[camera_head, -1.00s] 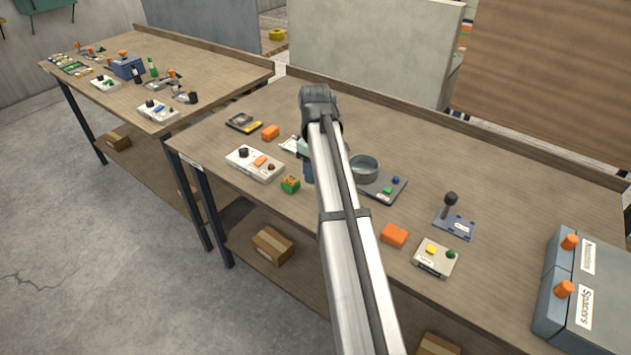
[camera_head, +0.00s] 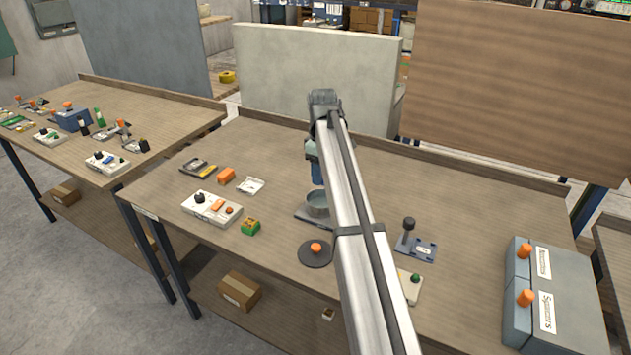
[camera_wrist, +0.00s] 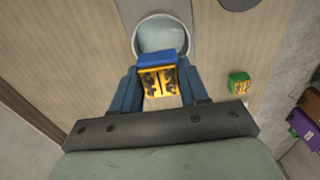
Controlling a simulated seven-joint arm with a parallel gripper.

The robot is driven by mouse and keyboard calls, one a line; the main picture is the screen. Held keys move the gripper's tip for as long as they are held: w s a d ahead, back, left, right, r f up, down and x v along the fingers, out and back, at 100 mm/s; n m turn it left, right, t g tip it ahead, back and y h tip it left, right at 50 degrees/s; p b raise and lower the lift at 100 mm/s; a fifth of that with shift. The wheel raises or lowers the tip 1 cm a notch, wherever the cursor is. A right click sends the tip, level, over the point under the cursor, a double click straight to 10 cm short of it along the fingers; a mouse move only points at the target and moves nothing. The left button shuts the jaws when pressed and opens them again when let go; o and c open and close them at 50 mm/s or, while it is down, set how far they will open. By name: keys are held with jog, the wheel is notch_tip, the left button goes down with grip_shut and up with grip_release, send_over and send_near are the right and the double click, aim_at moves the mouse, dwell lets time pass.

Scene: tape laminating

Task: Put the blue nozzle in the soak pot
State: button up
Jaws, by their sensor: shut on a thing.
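The soak pot (camera_head: 316,206) is a round grey open pot on a dark base at mid-bench, partly hidden by my arm. It also shows in the wrist view (camera_wrist: 163,33), with its opening just beyond my fingertips. My gripper (camera_wrist: 160,80) is shut on the blue nozzle (camera_wrist: 158,61), a blue piece with a yellow and black patterned part facing the camera. In the head view my gripper (camera_head: 312,160) is above the pot, and the blue nozzle (camera_head: 318,174) hangs over its rim. I cannot tell whether its lower end is inside.
A dark disc with an orange knob (camera_head: 316,252) lies in front of the pot. A green and yellow block (camera_head: 250,227) and a white switch box (camera_head: 211,208) are to the left. A post on a blue-grey plate (camera_head: 416,244) and large grey boxes (camera_head: 560,295) are right.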

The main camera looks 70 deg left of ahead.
jog(key=shift+d+f, duration=0.1)
jog(key=shift+f, duration=0.1)
jog(key=shift+f, duration=4.1)
jog(key=shift+f, duration=0.7)
jog(key=o, duration=1.2)
notch_tip(320, 180, up, 14)
jog(key=shift+f, duration=0.1)
